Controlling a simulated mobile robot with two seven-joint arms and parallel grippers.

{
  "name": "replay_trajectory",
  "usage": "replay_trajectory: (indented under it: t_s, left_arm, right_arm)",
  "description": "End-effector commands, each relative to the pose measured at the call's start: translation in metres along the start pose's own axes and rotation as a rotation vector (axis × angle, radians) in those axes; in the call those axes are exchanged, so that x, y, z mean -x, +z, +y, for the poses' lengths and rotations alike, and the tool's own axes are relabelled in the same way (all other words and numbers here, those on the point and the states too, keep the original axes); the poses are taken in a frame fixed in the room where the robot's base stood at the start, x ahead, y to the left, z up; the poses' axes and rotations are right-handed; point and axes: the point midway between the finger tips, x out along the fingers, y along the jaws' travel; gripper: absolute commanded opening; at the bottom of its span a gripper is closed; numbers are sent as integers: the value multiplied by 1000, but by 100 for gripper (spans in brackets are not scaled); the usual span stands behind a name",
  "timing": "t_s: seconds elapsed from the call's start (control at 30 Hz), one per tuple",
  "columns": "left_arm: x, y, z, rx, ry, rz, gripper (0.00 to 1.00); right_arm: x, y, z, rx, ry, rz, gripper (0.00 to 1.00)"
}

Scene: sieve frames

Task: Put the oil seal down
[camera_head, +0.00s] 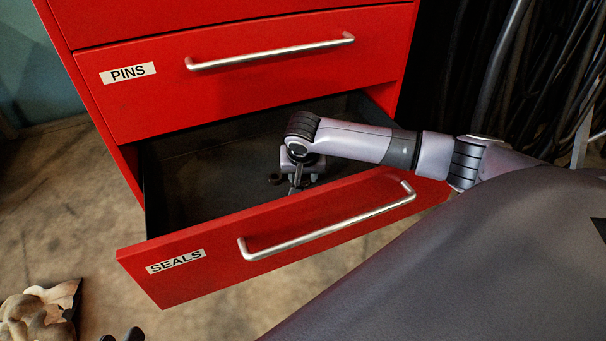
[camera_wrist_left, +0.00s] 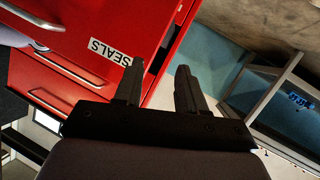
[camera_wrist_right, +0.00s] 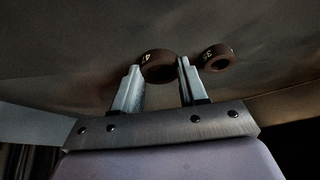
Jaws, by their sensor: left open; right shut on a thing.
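My right gripper (camera_head: 298,187) reaches down into the open drawer marked SEALS (camera_head: 175,190). In the right wrist view the right gripper (camera_wrist_right: 160,68) is shut on a dark brown oil seal (camera_wrist_right: 158,64), a ring with a pale number. The held seal is low over the drawer floor; I cannot tell whether it touches. A smaller dark ring (camera_wrist_right: 216,57) with a number lies just right of the fingers there. My left gripper (camera_wrist_left: 157,66) is open and empty, outside the drawer; its fingertips show at the bottom edge of the head view (camera_head: 122,335).
The drawer front (camera_head: 285,235) with its metal handle (camera_head: 330,222) stands between my body and the drawer inside. The PINS drawer (camera_head: 240,70) above is shut. The drawer's left part looks bare. A pale crumpled thing (camera_head: 40,312) is at the lower left.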

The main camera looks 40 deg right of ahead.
Motion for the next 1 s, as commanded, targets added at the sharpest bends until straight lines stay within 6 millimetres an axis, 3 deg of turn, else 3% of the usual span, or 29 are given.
replay_trajectory:
  t_s: [0.07, 0.1, 0.17, 0.53, 0.77, 1.0]
  left_arm:
    - [0, 0, 1, 3, 1, -2, 40]
    - [0, 0, 1, 5, 2, -4, 40]
    - [0, 1, 0, 5, 2, -5, 40]
    - [-1, 3, 0, 1, 0, -6, 40]
    - [2, -9, 6, 28, 6, -34, 40]
    - [15, -9, -10, -53, -86, -68, 40]
  right_arm:
    - [-2, 1, 0, 0, 1, -1, 14]
    - [-2, 1, 0, 0, 1, -1, 49]
    - [-2, 1, 0, 0, 0, -1, 68]
    - [1, -1, 0, 0, -1, 1, 68]
    - [44, -2, -1, 1, -3, 0, 68]
    - [94, -2, 0, 1, -2, 0, 68]
